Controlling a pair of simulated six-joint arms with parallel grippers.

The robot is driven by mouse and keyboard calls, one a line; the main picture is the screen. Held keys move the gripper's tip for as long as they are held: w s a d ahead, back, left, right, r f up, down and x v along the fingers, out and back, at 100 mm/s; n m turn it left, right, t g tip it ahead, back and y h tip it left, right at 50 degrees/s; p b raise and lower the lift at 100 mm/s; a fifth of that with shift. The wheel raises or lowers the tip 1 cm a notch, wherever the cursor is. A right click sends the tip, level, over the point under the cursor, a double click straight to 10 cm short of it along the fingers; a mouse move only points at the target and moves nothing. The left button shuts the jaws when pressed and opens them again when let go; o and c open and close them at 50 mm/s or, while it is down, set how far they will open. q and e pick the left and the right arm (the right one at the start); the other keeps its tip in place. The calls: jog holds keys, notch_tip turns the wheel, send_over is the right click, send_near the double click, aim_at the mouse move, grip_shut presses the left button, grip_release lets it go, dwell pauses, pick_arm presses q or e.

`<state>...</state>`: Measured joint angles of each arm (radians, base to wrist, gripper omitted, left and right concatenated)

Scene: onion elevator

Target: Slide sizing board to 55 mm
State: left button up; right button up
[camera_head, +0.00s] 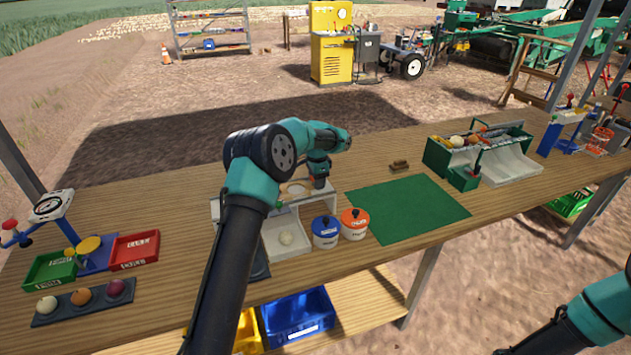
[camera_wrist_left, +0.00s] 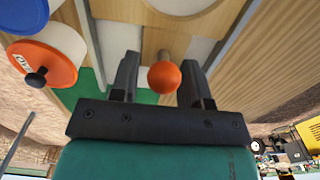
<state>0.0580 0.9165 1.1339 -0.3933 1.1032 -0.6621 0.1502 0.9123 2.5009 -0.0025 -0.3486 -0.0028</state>
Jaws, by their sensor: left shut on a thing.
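The sizing board (camera_head: 300,186) is a pale slab with round holes, lying across the top of a white box frame (camera_head: 288,246) on the bench. In the left wrist view its wooden face (camera_wrist_left: 158,42) shows with a pale hole, and an orange knob (camera_wrist_left: 165,77) stands on a short wooden stem. My left gripper (camera_head: 319,182) is at the board's right part. In the wrist view its two fingers (camera_wrist_left: 158,78) stand either side of the knob and are shut on it. The scale markings cannot be read. My right arm is at the lower right, its gripper out of view.
Blue-lidded (camera_head: 326,232) and orange-lidded (camera_head: 354,223) pots stand close on the right, before a green mat (camera_head: 408,209). A green bin (camera_head: 50,270) and red bin (camera_head: 134,250) are at left. The mat is clear.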

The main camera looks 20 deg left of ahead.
pick_arm(q)
jog(key=o, duration=1.1)
jog(key=shift+r, duration=0.1)
jog(key=shift+r, duration=2.95)
jog(key=shift+d, duration=0.1)
